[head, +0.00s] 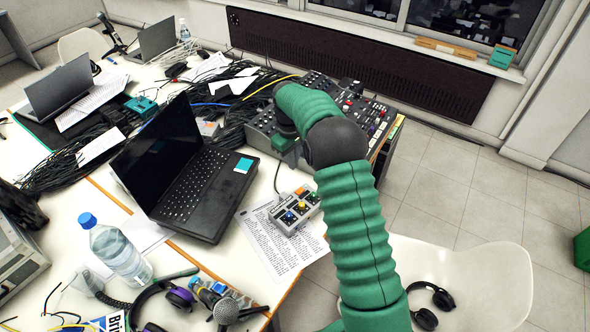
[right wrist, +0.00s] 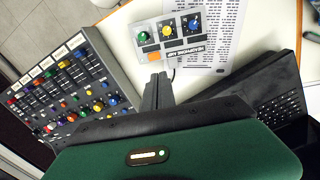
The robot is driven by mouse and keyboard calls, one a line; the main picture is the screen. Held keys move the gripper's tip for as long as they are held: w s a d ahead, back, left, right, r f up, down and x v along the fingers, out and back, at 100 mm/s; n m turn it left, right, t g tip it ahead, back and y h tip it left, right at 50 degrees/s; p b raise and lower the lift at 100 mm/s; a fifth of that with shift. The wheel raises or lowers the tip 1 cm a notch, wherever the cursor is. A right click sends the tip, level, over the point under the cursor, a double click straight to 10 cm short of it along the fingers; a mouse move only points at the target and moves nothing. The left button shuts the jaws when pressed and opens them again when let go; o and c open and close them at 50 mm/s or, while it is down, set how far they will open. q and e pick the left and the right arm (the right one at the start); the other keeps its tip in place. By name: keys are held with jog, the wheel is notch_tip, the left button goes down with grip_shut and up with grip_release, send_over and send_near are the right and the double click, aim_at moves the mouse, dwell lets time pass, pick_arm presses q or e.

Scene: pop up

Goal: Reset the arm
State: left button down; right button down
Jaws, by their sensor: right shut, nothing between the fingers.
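My right arm is the green ribbed one with black joints, reaching up from the bottom right in the head view. Its wrist end hangs over the table between the open black laptop (head: 205,180) and the mixing console (head: 262,128). In the right wrist view my right gripper (right wrist: 158,80) is shut and empty, its dark fingers together. Its tip appears just below the grey headphone amp (right wrist: 167,40) with coloured knobs; contact cannot be told. The amp (head: 295,211) lies on a printed sheet (head: 268,240) in the head view. My left gripper is not in view.
A water bottle (head: 120,252), purple-black headphones (head: 150,303) and a microphone (head: 227,312) stand or lie at the table's front. Black cables (head: 75,160) cover the middle. A white chair (head: 480,285) with headphones (head: 432,303) is at right.

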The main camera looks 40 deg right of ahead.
jog(key=shift+s+d+r, duration=0.1)
jog(key=shift+r, duration=0.05)
jog(key=s+a+r+t, duration=0.1)
jog(key=s+a, duration=0.2)
jog(key=a, duration=0.4)
jog(key=s+a, duration=0.2)
jog(key=a, duration=0.5)
jog(key=s+a+f+t, duration=0.1)
jog(key=s+a+f, duration=0.1)
jog(key=s+a, duration=0.8)
jog(key=s, duration=0.5)
jog(key=shift+a+f+m+t+y, duration=0.2)
jog(key=shift+a+m+t+y, duration=0.1)
jog(key=shift+a+m+y, duration=0.1)
jog(key=shift+s+a+r, duration=0.1)
jog(key=shift+s+a, duration=0.1)
jog(key=shift+a, duration=0.1)
jog(key=shift+d, duration=0.15)
